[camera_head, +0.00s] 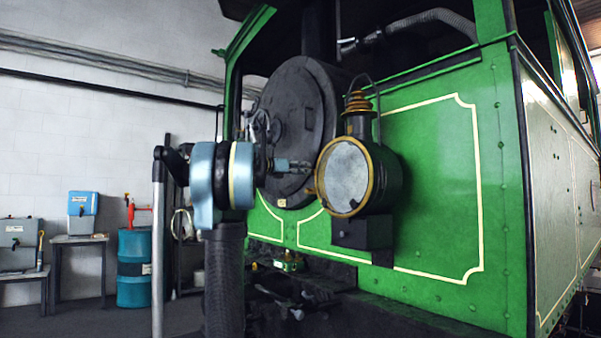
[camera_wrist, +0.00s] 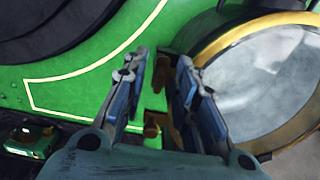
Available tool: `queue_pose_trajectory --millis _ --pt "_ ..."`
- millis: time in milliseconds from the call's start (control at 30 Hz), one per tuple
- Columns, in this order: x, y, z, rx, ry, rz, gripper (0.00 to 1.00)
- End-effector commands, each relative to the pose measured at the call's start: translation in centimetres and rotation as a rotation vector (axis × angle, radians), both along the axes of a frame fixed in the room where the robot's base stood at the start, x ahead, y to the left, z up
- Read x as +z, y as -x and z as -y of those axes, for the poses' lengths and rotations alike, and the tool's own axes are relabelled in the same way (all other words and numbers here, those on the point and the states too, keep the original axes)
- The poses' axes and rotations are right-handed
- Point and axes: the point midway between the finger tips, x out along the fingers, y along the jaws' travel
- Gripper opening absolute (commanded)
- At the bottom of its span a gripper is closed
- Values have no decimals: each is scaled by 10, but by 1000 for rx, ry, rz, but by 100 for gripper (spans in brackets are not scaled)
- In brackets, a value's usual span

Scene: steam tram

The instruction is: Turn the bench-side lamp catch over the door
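The lamp (camera_head: 346,176) has a round, pale glass door (camera_wrist: 265,80) with a brass rim, on the green tram front. In the wrist view, a small brown-brass catch (camera_wrist: 160,74) stands at the rim's left edge, on the bench side. Another small brass piece (camera_wrist: 154,124) shows nearer the palm. My gripper (camera_wrist: 160,62) is open, with one finger on each side of the catch. The right finger looks closer to it; I cannot tell whether it touches.
A round black smokebox door (camera_head: 297,115) stands close behind and left of my gripper. A lamp bracket box (camera_head: 362,233) sits below the lamp. Benches (camera_head: 80,240) and a blue drum (camera_head: 134,268) stand far left by the white wall.

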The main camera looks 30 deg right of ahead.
Motion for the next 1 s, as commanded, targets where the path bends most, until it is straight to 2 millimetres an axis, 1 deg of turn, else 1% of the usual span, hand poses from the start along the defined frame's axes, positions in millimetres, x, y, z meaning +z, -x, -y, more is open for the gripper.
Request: queue_pose_trajectory --millis 133,367,500,833,1000 --pt "0 0 5 -1 0 0 27" --pt "0 0 5 -1 0 0 27" --pt "0 0 5 0 0 0 0" --pt "0 -1 5 2 -1 12 0" --pt "0 -1 5 3 -4 67 0"
